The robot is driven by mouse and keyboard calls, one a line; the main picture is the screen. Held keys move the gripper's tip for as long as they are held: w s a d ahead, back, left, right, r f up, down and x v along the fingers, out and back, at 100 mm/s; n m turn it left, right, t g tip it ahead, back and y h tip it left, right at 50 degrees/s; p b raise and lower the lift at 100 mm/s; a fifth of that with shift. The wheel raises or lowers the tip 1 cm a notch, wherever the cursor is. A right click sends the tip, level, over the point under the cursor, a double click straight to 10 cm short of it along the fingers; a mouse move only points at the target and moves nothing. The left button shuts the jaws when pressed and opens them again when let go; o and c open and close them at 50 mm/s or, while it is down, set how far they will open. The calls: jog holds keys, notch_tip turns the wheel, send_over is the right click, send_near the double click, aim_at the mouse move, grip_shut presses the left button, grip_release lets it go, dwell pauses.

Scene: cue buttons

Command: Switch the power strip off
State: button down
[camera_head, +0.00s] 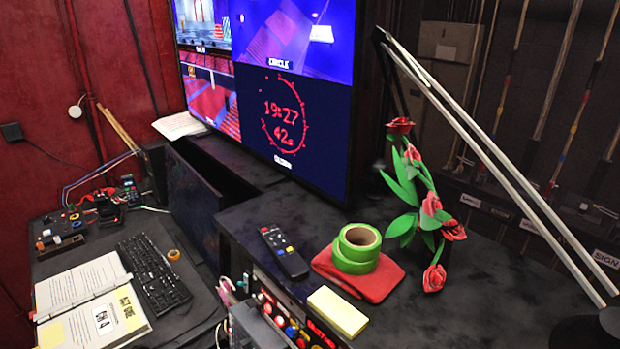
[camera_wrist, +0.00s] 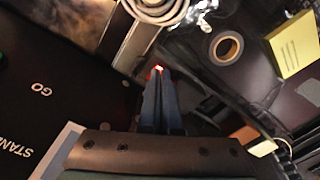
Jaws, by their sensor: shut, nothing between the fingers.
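My gripper (camera_wrist: 158,74) shows in the wrist view, with its two dark fingers together and nothing between them. A small glowing red spot (camera_wrist: 154,71) shows right at the fingertips. It may be a lit switch, but the fingers cover much of it and I cannot tell whether they touch it. No power strip can be clearly made out in either view. My gripper is not in the head view.
In the head view, a lit button panel (camera_head: 292,322) stands below a remote (camera_head: 284,252), green tape (camera_head: 355,262) and a monitor (camera_head: 290,125). A lamp arm crosses the right.

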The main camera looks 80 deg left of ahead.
jog(key=shift+f+b, duration=0.35)
jog(key=shift+f, duration=0.25)
jog(key=shift+r, duration=0.1)
notch_tip(320, 180, up, 7)
jog(key=p, duration=0.7)
jog(key=shift+p, duration=0.4)
dwell(0.5)
